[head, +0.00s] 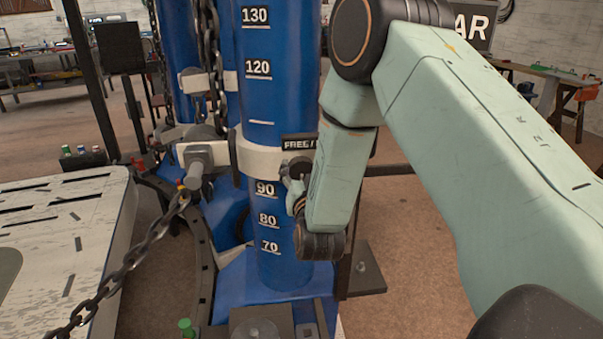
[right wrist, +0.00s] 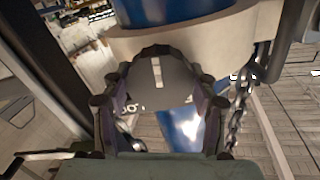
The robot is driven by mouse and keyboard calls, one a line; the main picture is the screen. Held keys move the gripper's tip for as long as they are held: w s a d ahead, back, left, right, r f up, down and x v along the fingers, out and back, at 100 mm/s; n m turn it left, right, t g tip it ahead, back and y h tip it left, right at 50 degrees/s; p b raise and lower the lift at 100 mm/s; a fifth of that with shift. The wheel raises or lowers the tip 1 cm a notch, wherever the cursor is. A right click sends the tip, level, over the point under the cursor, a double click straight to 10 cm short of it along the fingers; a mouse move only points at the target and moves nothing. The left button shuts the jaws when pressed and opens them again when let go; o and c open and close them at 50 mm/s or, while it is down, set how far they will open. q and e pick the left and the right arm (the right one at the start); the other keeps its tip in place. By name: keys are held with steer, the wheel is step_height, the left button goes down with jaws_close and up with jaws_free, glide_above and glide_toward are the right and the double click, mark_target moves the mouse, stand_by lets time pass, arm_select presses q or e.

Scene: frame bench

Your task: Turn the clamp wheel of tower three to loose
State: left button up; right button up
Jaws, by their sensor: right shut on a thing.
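The blue tower (head: 278,110) with white height numbers stands upright in the middle of the head view. A cream clamp collar (head: 262,158) rings it just above the 90 mark. It also shows in the right wrist view (right wrist: 240,30). The dark clamp wheel (right wrist: 160,85), with a white mark near its top, sits at the collar. My right gripper (head: 293,188) is shut on the wheel, with a finger at either side of it in the right wrist view (right wrist: 163,100). A label starting "FREE" (head: 299,141) sits above; my arm hides its rest. My left gripper is out of view.
A chain (head: 125,265) slopes from the collar's left bracket (head: 200,160) to the lower left. More chains (head: 205,50) hang beside the tower. A pale slotted platform (head: 70,215) stands at left. Open floor (head: 410,240) lies right of the tower.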

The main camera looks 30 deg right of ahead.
steer(key=shift+m+b, duration=0.35)
steer(key=shift+m, duration=0.75)
steer(key=shift+r, duration=0.1)
steer(key=o, duration=1.1)
steer(key=shift+o, duration=0.2)
steer(key=v, duration=1.2)
